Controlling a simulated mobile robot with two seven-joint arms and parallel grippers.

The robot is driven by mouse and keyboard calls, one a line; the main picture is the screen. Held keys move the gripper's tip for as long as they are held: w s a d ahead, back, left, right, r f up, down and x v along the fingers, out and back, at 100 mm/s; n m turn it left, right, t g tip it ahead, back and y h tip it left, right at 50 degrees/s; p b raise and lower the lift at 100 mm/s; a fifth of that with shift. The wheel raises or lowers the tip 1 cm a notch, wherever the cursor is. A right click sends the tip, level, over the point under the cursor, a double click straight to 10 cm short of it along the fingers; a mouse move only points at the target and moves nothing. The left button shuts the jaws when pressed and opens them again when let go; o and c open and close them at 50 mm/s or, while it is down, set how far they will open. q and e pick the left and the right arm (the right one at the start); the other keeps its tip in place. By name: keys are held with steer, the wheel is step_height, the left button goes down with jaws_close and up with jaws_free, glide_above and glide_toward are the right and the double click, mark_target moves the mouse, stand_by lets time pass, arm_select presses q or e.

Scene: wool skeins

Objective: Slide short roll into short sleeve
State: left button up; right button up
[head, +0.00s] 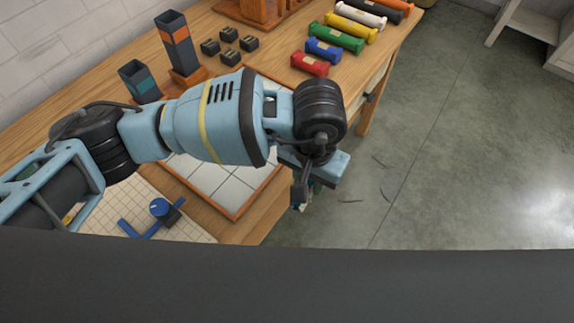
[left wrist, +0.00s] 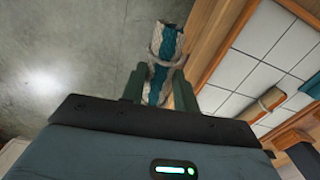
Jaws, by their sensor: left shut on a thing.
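The short roll (left wrist: 160,50) is a pale grey-white knitted roll with a teal band and a cord loop around it. My left gripper (left wrist: 159,88) is shut on it, with one finger on each side. In the head view my left gripper (head: 303,193) points down past the table's front edge, over the floor, and mostly hides the roll. The short sleeve (head: 140,84) is a dark, open-topped square tube with a teal band, standing at the back left of the table, well apart from the gripper. My right gripper is not in view.
A taller sleeve with an orange band (head: 178,42) stands behind the short one. Several small dark blocks (head: 228,34) and coloured skeins (head: 323,48) lie farther right. A white tiled tray (head: 236,194) lies under my arm; a tan roll with an orange band (left wrist: 262,104) is on it.

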arm_select(q)
steer(key=shift+s+d+r, duration=0.1)
steer(key=shift+s+d, duration=0.2)
steer(key=shift+d, duration=0.2)
steer(key=shift+s+d+r, duration=0.1)
steer(key=shift+s+d, duration=0.15)
steer(key=shift+d, duration=0.2)
steer(key=shift+a, duration=0.1)
steer(key=a+n, duration=0.1)
steer(key=a, duration=0.3)
steer(key=w+a+r, duration=0.1)
steer(key=a, duration=0.3)
steer(key=w+a+n, duration=0.1)
steer(key=a, duration=0.3)
steer(key=shift+w+a+r+n, duration=0.15)
steer(key=shift+a+n, duration=0.1)
steer(key=shift+n, duration=0.05)
steer(key=s+a+r+n, duration=0.1)
steer(key=a, duration=0.5)
steer(key=s+a+r+n, duration=0.2)
steer(key=a, duration=0.5)
steer(key=shift+a+r, duration=0.2)
steer(key=shift+a, duration=0.1)
steer(key=shift+w+d, duration=0.1)
steer(key=shift+d, duration=0.05)
